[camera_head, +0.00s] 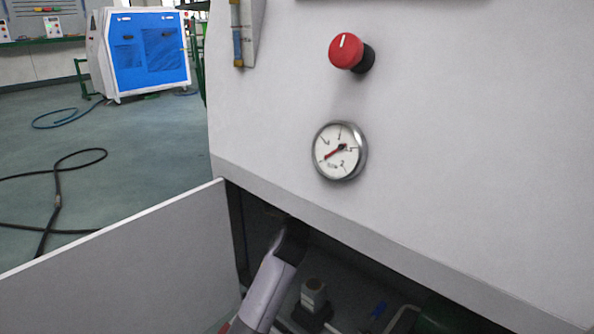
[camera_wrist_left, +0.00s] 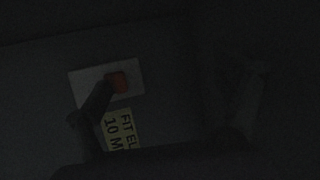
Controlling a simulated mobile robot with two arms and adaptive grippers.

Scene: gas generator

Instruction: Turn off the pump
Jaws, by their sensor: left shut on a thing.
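My left arm enters the open lower compartment (camera_head: 345,290) of the grey cabinet in the head view; its gripper end is hidden under the panel edge. The dark left wrist view shows an orange-red switch (camera_wrist_left: 119,81) on a white plate (camera_wrist_left: 85,86). A dark finger of my left gripper (camera_wrist_left: 108,91) overlaps the switch's left side, and the gripper is shut on it, though the exact contact is hard to see. A red knob (camera_head: 347,51) with a white mark and a round pressure gauge (camera_head: 339,151) sit on the cabinet front above. My right gripper is out of view.
An open grey door panel (camera_head: 130,265) stands left of the compartment. Fittings and pipes (camera_head: 314,296) lie inside, near my arm. A yellow label (camera_wrist_left: 122,129) is below the switch plate. Black hose (camera_head: 57,200) lies on the floor; a blue-and-white machine (camera_head: 148,52) stands behind.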

